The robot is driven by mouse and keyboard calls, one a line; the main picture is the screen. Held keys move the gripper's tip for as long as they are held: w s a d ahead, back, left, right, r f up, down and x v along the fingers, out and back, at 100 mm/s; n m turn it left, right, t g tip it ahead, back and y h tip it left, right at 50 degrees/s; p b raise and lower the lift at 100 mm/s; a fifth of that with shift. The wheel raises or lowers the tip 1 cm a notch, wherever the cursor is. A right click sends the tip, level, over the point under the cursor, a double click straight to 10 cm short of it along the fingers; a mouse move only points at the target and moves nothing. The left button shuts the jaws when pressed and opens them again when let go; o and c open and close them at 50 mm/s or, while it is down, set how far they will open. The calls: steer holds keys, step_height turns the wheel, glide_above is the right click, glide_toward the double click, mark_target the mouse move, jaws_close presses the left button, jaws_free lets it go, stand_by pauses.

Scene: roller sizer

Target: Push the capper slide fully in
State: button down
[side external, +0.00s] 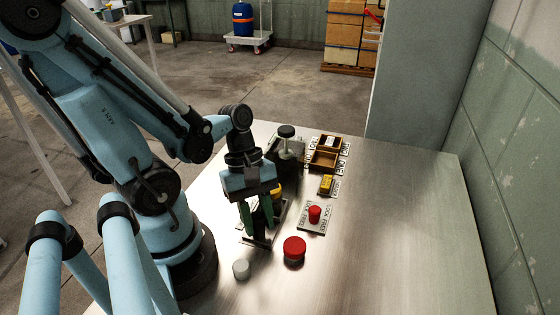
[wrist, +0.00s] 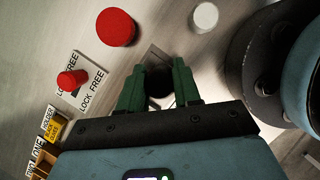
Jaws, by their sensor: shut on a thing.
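My gripper (side external: 258,228), with green fingers, points down at the front end of a low metal fixture on the table. In the wrist view its fingers (wrist: 160,68) are shut on a dark round knob (wrist: 160,84), which seems to be the handle of the capper slide. A narrow metal track (side external: 256,242) shows under the fingertips. Behind the gripper stands the dark body of the device, with a black-topped post (side external: 286,132) and a yellow part (side external: 276,191). My gripper hides much of the slide, so how far in it sits cannot be told.
A red knob on a lock/free plate (side external: 315,213) is just right of the fixture. A larger red button (side external: 294,249) and a grey round piece (side external: 241,269) stand in front. A yellow block (side external: 326,185) and wooden trays (side external: 324,160) lie behind. The table's right side is clear.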

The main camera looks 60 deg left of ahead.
steer(key=shift+w+a, duration=2.5)
steer(key=c, duration=0.8)
jaws_free()
steer(key=shift+v, duration=6.05)
